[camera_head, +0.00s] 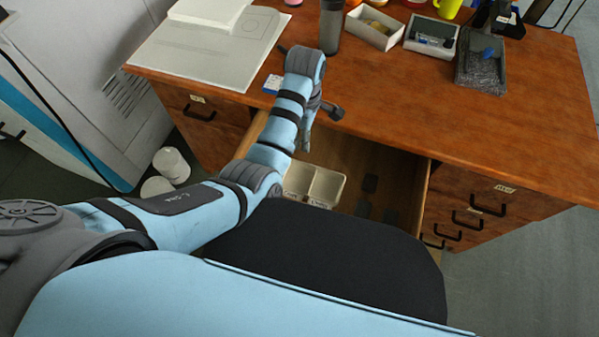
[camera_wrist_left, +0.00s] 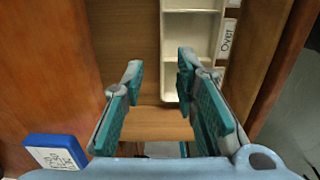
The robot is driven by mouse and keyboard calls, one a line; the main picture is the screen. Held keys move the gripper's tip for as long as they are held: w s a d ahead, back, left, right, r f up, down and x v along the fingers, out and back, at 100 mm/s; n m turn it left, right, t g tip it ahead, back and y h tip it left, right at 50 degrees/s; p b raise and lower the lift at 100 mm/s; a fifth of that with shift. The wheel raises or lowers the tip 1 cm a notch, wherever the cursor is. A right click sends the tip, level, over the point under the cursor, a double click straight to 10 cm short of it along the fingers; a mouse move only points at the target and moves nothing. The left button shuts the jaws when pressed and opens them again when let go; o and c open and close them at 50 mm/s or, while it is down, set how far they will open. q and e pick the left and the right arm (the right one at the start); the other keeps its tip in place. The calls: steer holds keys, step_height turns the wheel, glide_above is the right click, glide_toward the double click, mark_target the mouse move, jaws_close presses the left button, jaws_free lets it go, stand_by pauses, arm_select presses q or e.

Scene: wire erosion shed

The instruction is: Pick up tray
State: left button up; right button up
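A cream tray (camera_head: 315,186) with compartments lies in the open desk drawer (camera_head: 365,165). In the left wrist view, the cream tray (camera_wrist_left: 190,52) shows at the top, partly cut off, with labels along its right side, one reading "Over". My left gripper (camera_head: 306,142) points down over the drawer. The right fingertip overlaps the tray's near end in the picture; no contact is clear. My right gripper is not in view.
The brown desk (camera_head: 400,90) carries papers (camera_head: 210,45), a dark bottle (camera_head: 331,25), a cream box (camera_head: 374,28) and a grey tray (camera_head: 431,36). A blue-and-white item (camera_wrist_left: 55,152) lies near the drawer. Drawer walls flank my gripper.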

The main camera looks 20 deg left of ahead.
mark_target(297, 182)
arm_select(q)
step_height(297, 182, down, 12)
steer(key=b, duration=0.5)
steer(key=shift+s, duration=0.15)
steer(key=shift+d+r, duration=0.1)
steer(key=shift+r, duration=0.05)
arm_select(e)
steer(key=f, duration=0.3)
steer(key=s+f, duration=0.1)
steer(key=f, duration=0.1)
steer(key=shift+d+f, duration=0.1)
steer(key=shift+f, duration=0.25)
arm_select(q)
steer(key=shift+c, duration=0.6)
jaws_close()
